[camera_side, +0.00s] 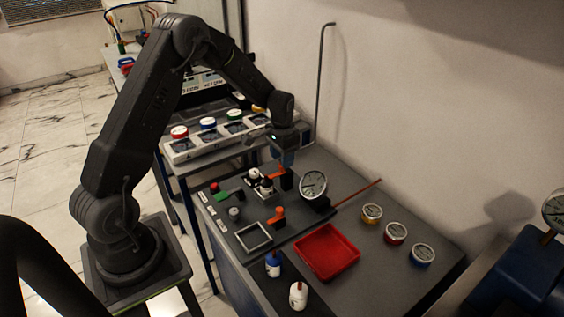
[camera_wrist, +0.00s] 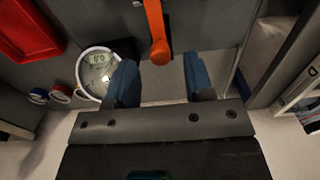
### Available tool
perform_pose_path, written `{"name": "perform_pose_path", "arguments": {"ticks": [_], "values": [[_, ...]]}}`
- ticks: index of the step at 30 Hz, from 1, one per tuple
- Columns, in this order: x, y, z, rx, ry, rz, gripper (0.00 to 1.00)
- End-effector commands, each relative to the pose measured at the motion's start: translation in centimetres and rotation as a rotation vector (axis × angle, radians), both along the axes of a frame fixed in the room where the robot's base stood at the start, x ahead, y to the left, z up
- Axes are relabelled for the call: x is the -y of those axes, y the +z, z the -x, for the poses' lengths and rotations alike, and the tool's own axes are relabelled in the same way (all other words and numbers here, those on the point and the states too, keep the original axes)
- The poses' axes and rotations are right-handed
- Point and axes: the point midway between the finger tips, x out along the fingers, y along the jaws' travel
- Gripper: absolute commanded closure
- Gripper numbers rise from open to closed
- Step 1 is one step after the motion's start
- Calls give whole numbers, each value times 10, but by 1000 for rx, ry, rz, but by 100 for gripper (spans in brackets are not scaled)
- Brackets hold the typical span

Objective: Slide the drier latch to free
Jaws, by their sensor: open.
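My gripper (camera_side: 284,158) is over the back of the grey rig panel, pointing down. In the wrist view my gripper (camera_wrist: 160,82) is open, with its two blue fingers apart and nothing between the tips that I can see as held. An orange lever (camera_wrist: 157,32) with a rounded end lies just ahead of the gap between the fingers, apart from both. In the side view an orange part (camera_side: 277,173) shows just below my gripper, beside a black block. A second orange handle (camera_side: 277,213) stands nearer the front. I cannot read which one is labelled drier latch.
A round dial gauge (camera_side: 313,184) stands right of my gripper; the wrist view shows it close to one finger (camera_wrist: 96,70). A red tray (camera_side: 327,251), blue and white bottles (camera_side: 298,295), and small gauges (camera_side: 395,233) lie to the front and right. A thin pole rises behind.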

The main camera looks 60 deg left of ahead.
Motion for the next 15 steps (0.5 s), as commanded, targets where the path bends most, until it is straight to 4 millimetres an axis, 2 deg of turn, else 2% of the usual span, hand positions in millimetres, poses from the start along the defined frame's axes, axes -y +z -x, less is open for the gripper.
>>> {"name": "perform_pose_path", "arguments": {"ticks": [3, 6, 15], "values": [[0, -14, 0, -1, 0, 1, 52], [0, -19, 0, 1, 0, 0, 52], [0, -22, 0, 1, 0, 0, 52]]}}
